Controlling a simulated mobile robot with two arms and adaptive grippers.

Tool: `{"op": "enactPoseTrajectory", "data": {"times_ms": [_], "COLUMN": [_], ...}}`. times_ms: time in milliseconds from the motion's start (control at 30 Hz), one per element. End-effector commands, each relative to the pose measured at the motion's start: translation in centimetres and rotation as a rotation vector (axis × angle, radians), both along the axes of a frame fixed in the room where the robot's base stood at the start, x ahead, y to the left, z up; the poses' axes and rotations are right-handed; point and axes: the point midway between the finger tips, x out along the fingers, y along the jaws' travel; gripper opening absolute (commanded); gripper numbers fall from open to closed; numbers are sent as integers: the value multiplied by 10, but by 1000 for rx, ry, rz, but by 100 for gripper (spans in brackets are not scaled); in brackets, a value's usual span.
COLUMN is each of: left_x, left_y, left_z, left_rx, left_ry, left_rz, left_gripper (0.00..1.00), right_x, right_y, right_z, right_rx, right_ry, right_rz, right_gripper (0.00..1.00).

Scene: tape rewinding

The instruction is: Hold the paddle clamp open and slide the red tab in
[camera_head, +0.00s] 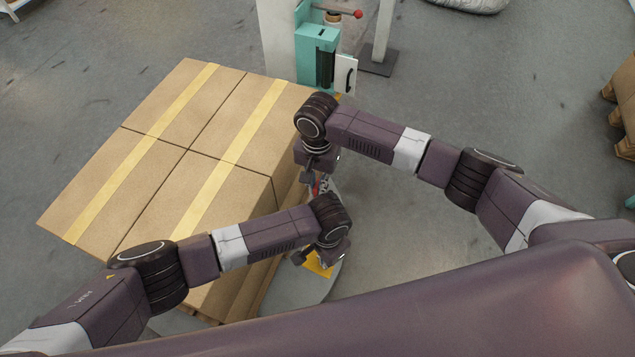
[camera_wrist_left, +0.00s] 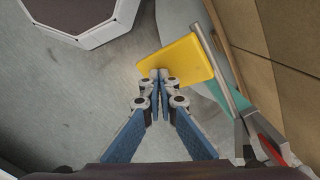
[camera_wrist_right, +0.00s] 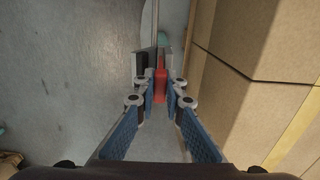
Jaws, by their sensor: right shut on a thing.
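The yellow paddle (camera_wrist_left: 188,62) sticks out from a grey bar (camera_wrist_left: 222,75) in the left wrist view. It also shows at lower middle in the head view (camera_head: 318,264). My left gripper (camera_wrist_left: 159,75) has its fingertips together, overlapping the paddle's near edge; I cannot tell whether they press on it. The red tab (camera_wrist_right: 160,86) stands upright between the fingertips of my right gripper (camera_wrist_right: 160,92), which is shut on it. Red also shows at the lower right of the left wrist view (camera_wrist_left: 271,149). The clamp's jaw is mostly hidden by my arms and fingers.
A stack of taped cardboard boxes (camera_head: 190,120) stands close on the left of both grippers. A teal machine head (camera_head: 316,50) on a white column is at the back. Open grey floor (camera_head: 430,95) lies to the right.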

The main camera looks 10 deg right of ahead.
Motion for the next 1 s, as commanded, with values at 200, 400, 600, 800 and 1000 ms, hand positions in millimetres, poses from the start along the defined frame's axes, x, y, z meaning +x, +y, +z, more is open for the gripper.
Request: {"op": "enactPoseTrajectory", "data": {"times_ms": [200,400,600,800,1000], "left_x": [1,1,1,1,1], "left_y": [4,4,3,3,3], "left_z": [-2,-2,-2,-2,-2], "left_rx": [8,8,7,7,6], "left_ry": [-1,-1,-1,-1,-1], "left_rz": [2,2,2,2,2], "left_gripper": [0,0,0,0,0], "right_x": [-1,0,0,-1,-1], "right_y": [0,0,0,0,-1], "right_z": [-9,-11,-11,-11,-11], "right_rx": [0,0,-1,0,-1], "right_ry": [1,0,1,1,1], "right_rz": [0,1,1,0,1], "right_gripper": [0,0,0,0,0]}}
